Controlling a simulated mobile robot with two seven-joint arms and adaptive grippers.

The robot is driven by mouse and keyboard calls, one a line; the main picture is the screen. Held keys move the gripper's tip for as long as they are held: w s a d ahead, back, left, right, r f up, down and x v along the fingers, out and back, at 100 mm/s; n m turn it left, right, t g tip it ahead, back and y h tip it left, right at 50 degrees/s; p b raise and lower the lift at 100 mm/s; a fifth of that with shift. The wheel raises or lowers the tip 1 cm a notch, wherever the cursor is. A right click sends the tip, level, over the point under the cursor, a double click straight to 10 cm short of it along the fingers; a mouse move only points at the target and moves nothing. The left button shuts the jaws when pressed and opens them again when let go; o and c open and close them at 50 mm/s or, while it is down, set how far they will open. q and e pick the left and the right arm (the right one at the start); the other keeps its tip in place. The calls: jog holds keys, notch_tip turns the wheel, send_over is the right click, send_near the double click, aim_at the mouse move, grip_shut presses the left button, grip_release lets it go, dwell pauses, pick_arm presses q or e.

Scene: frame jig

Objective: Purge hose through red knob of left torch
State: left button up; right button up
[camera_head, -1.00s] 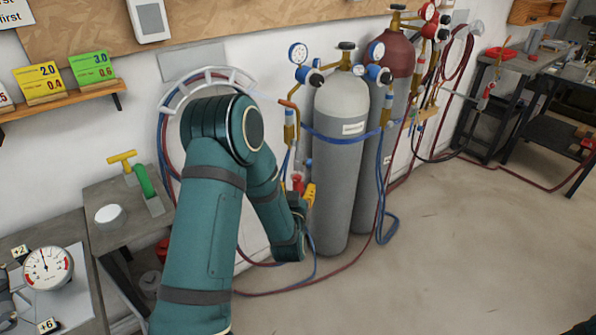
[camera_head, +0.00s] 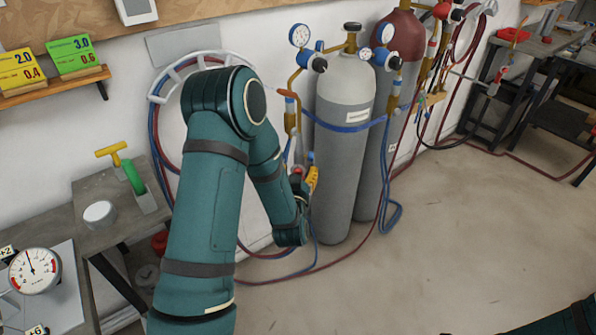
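The left torch (camera_head: 290,115) hangs upright, brass-coloured, on the wall side of the grey cylinder. Small red parts (camera_head: 298,171) show below it; I cannot tell which is its red knob. My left gripper (camera_head: 311,180) is at these parts, with a yellow-orange piece beside its dark body. My own wrist and the small size hide its fingertips, so I cannot tell whether it is open or touches a knob. Red and blue hoses (camera_head: 159,135) loop over a white wall hanger behind my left arm. My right gripper is out of view; only part of that arm shows at the lower right.
The grey cylinder (camera_head: 340,190) stands just right of my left gripper, with a maroon-topped cylinder (camera_head: 403,35) behind it. Hoses lie on the floor around them. A grey bench (camera_head: 90,195) with a white disc stands left.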

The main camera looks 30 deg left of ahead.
pick_arm(q)
grip_shut()
jog(key=shift+m, duration=0.3)
jog(key=m, duration=0.3)
jog(key=shift+w+d+m, duration=0.1)
jog(key=shift+m, duration=1.5)
grip_release()
